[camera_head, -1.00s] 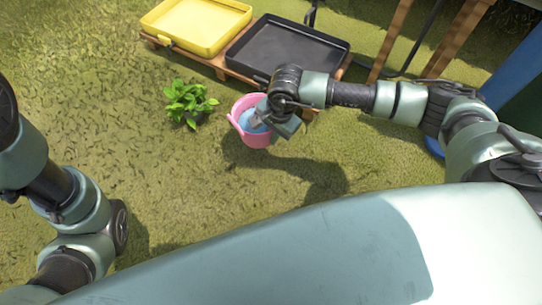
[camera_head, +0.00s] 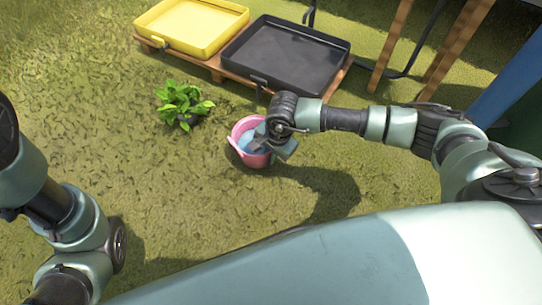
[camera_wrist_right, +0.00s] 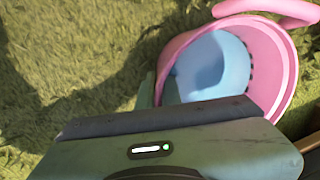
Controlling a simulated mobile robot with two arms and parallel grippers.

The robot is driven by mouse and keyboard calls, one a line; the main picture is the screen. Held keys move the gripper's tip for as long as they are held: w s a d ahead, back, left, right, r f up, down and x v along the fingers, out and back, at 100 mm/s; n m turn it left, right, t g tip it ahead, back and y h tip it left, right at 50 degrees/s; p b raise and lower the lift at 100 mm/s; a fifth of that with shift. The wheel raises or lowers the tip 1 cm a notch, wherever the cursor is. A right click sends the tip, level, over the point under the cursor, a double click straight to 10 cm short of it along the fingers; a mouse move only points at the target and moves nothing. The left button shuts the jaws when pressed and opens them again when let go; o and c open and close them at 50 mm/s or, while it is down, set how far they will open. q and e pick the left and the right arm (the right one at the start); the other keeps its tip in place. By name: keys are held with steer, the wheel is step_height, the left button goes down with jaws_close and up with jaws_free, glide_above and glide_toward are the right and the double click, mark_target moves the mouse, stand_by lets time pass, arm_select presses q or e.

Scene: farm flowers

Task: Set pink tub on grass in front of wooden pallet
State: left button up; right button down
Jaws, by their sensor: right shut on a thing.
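The pink tub (camera_head: 236,147) has a pale blue inside and sits low over the grass in front of the wooden pallet (camera_head: 215,68). I cannot tell whether its base touches the grass. My right gripper (camera_head: 258,141) is shut on the tub's near right side, and its fingers hide part of the wall. In the right wrist view the tub (camera_wrist_right: 283,65) shows its rim and a pink handle at the top, with the gripper (camera_wrist_right: 158,95) at its left side. My left arm shows at the left edge, but its gripper is out of view.
A yellow tray (camera_head: 190,27) and a black tray (camera_head: 287,55) lie on the pallet. A leafy green plant (camera_head: 182,102) stands left of the tub. Wooden legs (camera_head: 400,45) and a blue object (camera_head: 510,85) are at the right. Open grass (camera_head: 190,200) lies nearer to me.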

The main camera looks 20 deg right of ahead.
steer(key=c, duration=1.6)
jaws_free()
steer(key=shift+f, duration=0.1)
step_height(320, 180, up, 12)
steer(key=s+p, duration=0.1)
steer(key=p, duration=0.8)
steer(key=shift+s+d, duration=0.3)
steer(key=shift+d, duration=0.15)
